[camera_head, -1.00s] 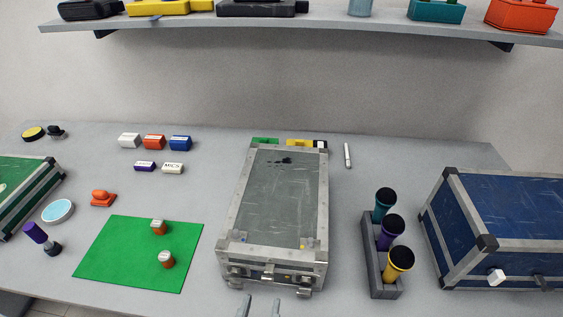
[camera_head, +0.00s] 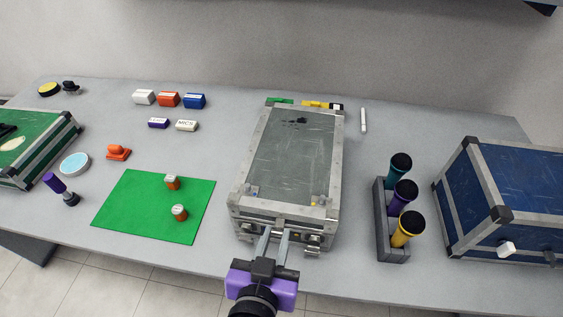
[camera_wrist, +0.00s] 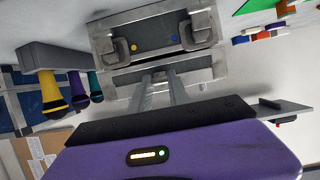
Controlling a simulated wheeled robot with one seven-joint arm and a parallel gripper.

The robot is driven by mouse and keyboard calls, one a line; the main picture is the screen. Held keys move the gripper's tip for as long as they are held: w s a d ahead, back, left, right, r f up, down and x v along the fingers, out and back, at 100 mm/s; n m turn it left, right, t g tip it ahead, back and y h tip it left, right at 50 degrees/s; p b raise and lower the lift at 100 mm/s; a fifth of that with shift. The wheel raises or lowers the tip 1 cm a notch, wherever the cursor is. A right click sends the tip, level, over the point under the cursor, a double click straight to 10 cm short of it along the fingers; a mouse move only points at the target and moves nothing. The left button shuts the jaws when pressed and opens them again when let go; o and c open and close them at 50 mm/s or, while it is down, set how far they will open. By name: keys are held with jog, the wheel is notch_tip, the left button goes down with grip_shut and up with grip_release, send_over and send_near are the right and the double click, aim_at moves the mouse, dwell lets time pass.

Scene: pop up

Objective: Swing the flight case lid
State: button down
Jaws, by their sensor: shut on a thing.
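The grey flight case (camera_head: 245,210) stands on the table with its scuffed grey lid (camera_head: 290,150) down, or nearly so. Two metal latches, left (camera_head: 246,228) and right (camera_head: 313,240), sit on its front; whether they are undone is hard to tell. My purple gripper (camera_head: 276,233) is at the front middle of the case, between the latches, shut on the lid's front edge. In the wrist view, which is upside down, the fingers (camera_wrist: 160,76) reach the case front (camera_wrist: 115,90) between the latches. The exact contact is partly hidden by the fingers.
A holder (camera_head: 388,240) with three microphones and a blue case (camera_head: 525,190) stand right. Left are a green mat (camera_head: 140,210) with two small pieces, a purple-topped item (camera_head: 62,189) and a green case (camera_head: 45,155). Small blocks and a white pen (camera_head: 363,120) lie further back.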

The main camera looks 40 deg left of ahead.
notch_tip(320, 180, up, 11)
jog(key=w+a+p, duration=0.1)
jog(key=w+p, duration=0.1)
jog(key=p, duration=0.7)
jog(key=shift+w+a, duration=0.2)
jog(key=shift+w, duration=0.05)
jog(key=shift+r, duration=0.1)
jog(key=w+a+r+p, duration=0.3)
jog(key=w+r+p, duration=0.2)
jog(key=r+p, duration=0.3)
jog(key=shift+r, duration=1.2)
jog(key=shift+w, duration=0.1)
jog(key=w+a+r+p, duration=0.3)
jog(key=w+a+r, duration=0.1)
jog(key=w+r, duration=0.3)
jog(key=shift+r, duration=0.45)
jog(key=shift+w, duration=0.15)
dwell(0.4)
